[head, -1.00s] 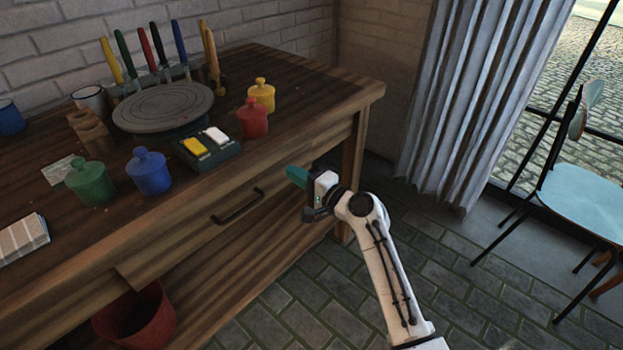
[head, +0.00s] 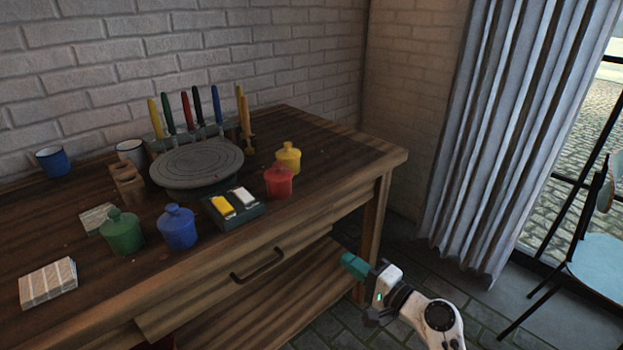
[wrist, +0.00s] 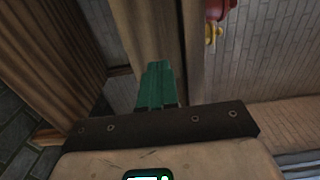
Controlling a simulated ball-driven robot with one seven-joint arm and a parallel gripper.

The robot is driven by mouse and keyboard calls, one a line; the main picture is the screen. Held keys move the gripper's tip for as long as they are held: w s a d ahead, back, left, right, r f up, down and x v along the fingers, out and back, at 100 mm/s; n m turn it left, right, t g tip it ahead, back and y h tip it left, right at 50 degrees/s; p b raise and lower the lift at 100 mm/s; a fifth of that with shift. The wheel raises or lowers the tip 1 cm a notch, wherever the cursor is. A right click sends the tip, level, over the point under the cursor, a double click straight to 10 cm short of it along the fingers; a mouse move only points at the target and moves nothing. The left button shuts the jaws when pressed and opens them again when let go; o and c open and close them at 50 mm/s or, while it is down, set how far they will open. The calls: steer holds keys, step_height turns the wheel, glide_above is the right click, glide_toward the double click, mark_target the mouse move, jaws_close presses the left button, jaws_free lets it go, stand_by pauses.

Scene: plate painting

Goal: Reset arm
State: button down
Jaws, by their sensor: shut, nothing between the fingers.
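My gripper (head: 355,265) is in front of the table's right end, below the tabletop and clear of everything on it. Its green fingers are together with nothing between them. The wrist view shows the same closed fingers (wrist: 157,85) pointing toward the table's wooden front. My white arm (head: 430,315) comes in from the lower right in the head view.
The wooden table (head: 340,150) carries a grey turntable (head: 197,163), green (head: 121,232), blue (head: 178,228), red (head: 279,182) and yellow (head: 288,158) jars, and upright brushes. A drawer handle (head: 258,265) juts from its front. A chair (head: 600,260) stands right. Floor between is free.

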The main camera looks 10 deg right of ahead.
steer(key=s+d+f+n+g+h, duration=0.1)
steer(key=s+f+n+g+h, duration=0.15)
steer(key=s+f, duration=0.5)
steer(key=s+f+n+g+h, duration=0.1)
steer(key=s+f+n+g, duration=0.35)
steer(key=s, duration=0.55)
steer(key=s+d+f+n+g+h, duration=0.25)
steer(key=s+d, duration=0.25)
steer(key=s, duration=0.5)
steer(key=s+d+f+n+g+h, duration=0.1)
steer(key=s+d+g+h, duration=0.3)
steer(key=s, duration=0.6)
steer(key=s+d+r+p, duration=0.2)
steer(key=s+d, duration=0.1)
steer(key=s, duration=0.1)
step_height(320, 180, up, 19)
steer(key=p, duration=1.8)
steer(key=shift+h, duration=0.4)
